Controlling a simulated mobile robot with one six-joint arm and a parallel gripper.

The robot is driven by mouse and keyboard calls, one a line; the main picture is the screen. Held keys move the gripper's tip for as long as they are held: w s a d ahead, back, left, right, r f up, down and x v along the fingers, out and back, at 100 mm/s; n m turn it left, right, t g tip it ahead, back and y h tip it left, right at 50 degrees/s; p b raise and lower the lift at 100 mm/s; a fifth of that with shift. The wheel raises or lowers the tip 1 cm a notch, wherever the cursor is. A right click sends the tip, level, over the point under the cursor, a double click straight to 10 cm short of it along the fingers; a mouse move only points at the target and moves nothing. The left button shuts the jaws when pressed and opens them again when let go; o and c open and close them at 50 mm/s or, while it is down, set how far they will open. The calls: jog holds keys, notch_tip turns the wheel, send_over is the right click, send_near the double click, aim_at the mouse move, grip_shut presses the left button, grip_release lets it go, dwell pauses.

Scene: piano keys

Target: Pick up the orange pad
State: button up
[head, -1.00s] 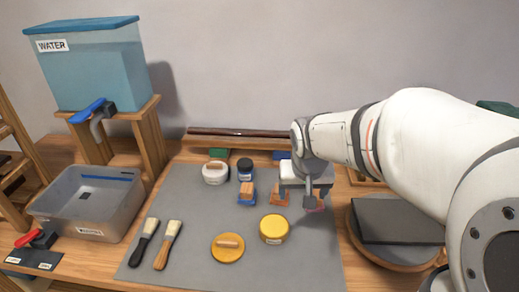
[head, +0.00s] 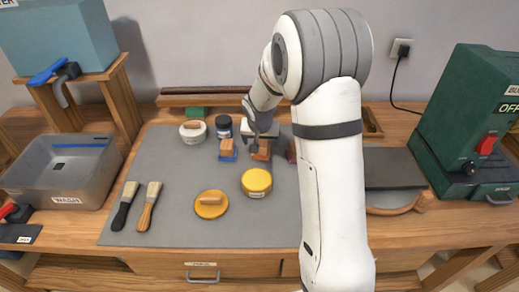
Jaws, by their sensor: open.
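An orange pad (head: 261,153) with a block-like wooden grip lies on the grey mat (head: 180,165), right of a blue pad. My gripper (head: 262,140) is open. It is at the orange pad and covers part of it from above. I cannot tell whether the fingers touch the pad or stand around it.
A blue pad (head: 228,154) is close on the left, and a dark red item (head: 292,152) is close on the right. Two brushes (head: 149,205) lie left. A wash basin (head: 60,180) stands farther left.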

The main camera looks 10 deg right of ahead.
aim_at(261, 143)
jog(key=shift+x, duration=2)
jog(key=shift+s+a, duration=0.1)
jog(key=shift+c, duration=0.3)
jog(key=c, duration=1)
notch_tip(261, 143, up, 10)
jog(key=shift+r, duration=0.1)
jog(key=o, duration=0.4)
jog(key=c, duration=0.3)
